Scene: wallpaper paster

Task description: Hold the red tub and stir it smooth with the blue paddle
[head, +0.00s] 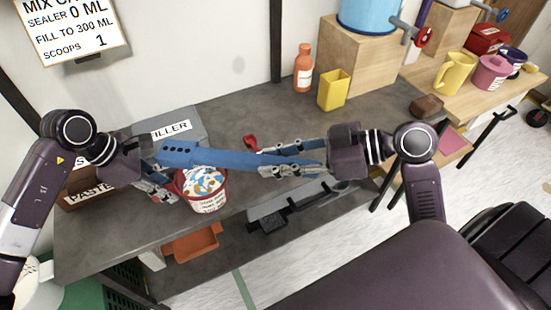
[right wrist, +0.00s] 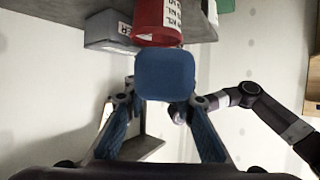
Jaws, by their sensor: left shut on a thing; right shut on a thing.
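The red tub (head: 206,203) has a white label and sits near the front edge of the grey bench. Its contents look white with blue and orange streaks. My left gripper (head: 163,190) is shut on the tub's left side; its fingertips are partly hidden. My right gripper (head: 262,159) is shut on the blue paddle (head: 215,157), whose holed end lies over the tub's back rim. I cannot tell whether the paddle touches the contents. In the right wrist view the paddle (right wrist: 165,75) shows as a blue block between the fingers, with the red tub (right wrist: 157,14) beyond it.
A grey filler box (head: 185,120) stands behind the tub. An orange bottle (head: 303,70) and a yellow container (head: 333,90) stand at the back. A wooden block (head: 370,65) carries a blue bucket (head: 368,12). The bench between the tub and yellow container is mostly clear.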

